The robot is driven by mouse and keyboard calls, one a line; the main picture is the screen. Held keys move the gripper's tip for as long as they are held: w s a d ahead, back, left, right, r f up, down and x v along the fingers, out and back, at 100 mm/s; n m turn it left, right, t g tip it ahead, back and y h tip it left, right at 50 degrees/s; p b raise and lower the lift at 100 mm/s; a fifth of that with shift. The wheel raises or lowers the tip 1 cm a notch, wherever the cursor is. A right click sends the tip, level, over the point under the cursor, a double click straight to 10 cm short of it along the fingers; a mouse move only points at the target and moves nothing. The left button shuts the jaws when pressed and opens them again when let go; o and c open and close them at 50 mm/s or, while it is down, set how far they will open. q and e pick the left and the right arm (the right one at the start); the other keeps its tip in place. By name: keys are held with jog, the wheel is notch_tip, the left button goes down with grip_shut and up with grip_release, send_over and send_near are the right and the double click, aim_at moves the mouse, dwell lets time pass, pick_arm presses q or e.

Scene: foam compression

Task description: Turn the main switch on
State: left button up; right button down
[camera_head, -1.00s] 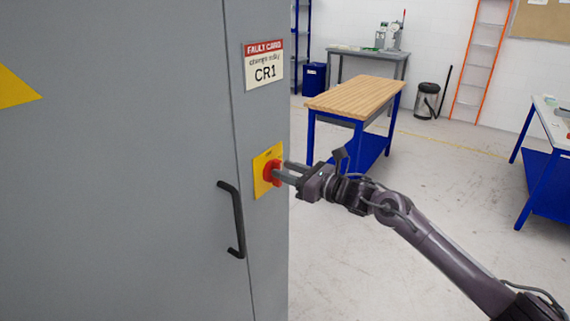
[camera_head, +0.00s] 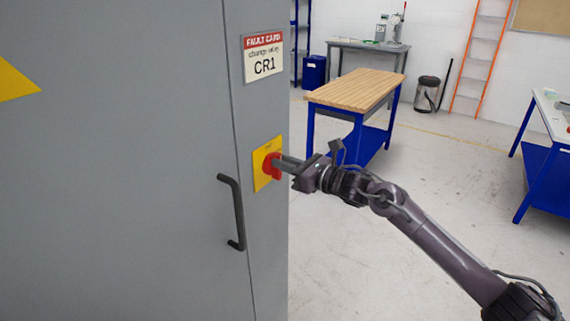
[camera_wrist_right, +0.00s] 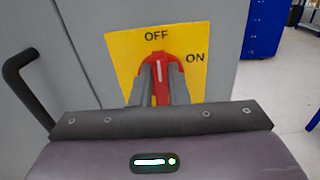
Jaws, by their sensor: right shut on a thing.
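The main switch is a red rotary handle (camera_head: 268,166) on a yellow plate (camera_head: 261,180) on the grey cabinet's side. In the right wrist view the plate (camera_wrist_right: 125,50) reads OFF at the top and ON at the right. The red handle (camera_wrist_right: 159,58) there stands upright, its white mark in line with OFF. My right gripper (camera_head: 279,164) is shut on the handle, with one finger on each side in the right wrist view (camera_wrist_right: 159,84). The fingers hide part of the handle. My left gripper is out of view.
The grey cabinet (camera_head: 130,190) fills the left, with a black door handle (camera_head: 236,212) beside the switch and a CR1 fault card (camera_head: 264,57) above it. A wood-topped workbench (camera_head: 356,90) stands behind my right arm. Open floor lies to the right.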

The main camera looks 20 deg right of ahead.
jog(key=m+b, duration=0.2)
jog(key=m, duration=0.4)
jog(key=d+f+m+b, duration=0.1)
jog(key=m+b, duration=0.1)
jog(key=m, duration=0.3)
jog(key=w+m+b, duration=0.1)
jog(key=m+b, duration=0.1)
jog(key=m, duration=0.4)
jog(key=shift+w+d+f+m, duration=0.1)
jog(key=shift+d+f+m, duration=0.2)
jog(key=shift+f, duration=0.1)
dwell(0.4)
jog(key=c, duration=1.4)
grip_release()
jog(key=shift+b, duration=0.3)
jog(key=b+v, duration=0.2)
jog(key=v, duration=0.5)
jog(key=shift+s+d+b, duration=0.25)
jog(key=shift+s+b, duration=0.1)
